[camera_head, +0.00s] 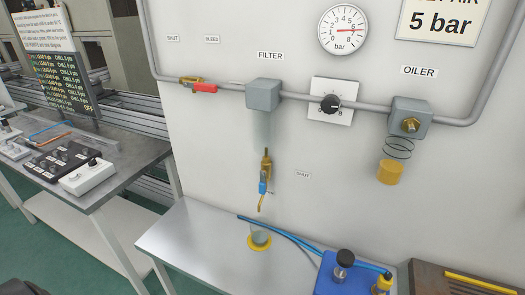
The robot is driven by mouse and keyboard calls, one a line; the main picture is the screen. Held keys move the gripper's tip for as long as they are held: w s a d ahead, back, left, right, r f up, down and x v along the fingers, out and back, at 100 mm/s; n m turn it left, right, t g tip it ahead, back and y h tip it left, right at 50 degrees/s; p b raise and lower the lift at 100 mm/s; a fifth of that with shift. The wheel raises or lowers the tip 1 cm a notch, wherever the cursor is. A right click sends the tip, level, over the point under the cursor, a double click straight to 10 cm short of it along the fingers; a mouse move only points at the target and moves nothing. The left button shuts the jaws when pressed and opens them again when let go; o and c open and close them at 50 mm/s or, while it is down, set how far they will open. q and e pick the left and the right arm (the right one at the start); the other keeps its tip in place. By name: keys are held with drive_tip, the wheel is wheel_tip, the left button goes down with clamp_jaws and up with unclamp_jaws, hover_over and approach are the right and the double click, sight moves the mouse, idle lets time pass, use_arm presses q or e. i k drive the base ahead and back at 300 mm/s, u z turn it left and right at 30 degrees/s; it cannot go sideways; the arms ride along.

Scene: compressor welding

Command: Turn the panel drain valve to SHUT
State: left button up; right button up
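The brass drain valve (266,163) hangs below the filter (264,95) on the white panel. Its blue handle (263,186) appears to point down, roughly in line with the valve body. A brass spout (261,203) sits under it. A small SHUT label (303,174) is on the panel to the right of the handle. Another valve with a red handle (204,87) is on the pipe at upper left, below SHUT (172,38) and BLEED (212,39) labels; its handle lies along the pipe.
A clear cup (259,236) with a yellow base stands on the bench (190,238) under the spout. The oiler (409,118) hangs right of a knob (330,103).

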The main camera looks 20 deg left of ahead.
sight(261, 184)
drive_tip(key=k, duration=1.3)
drive_tip(key=z, duration=0.85)
drive_tip(key=i, duration=1.5)
drive_tip(key=u, duration=0.85)
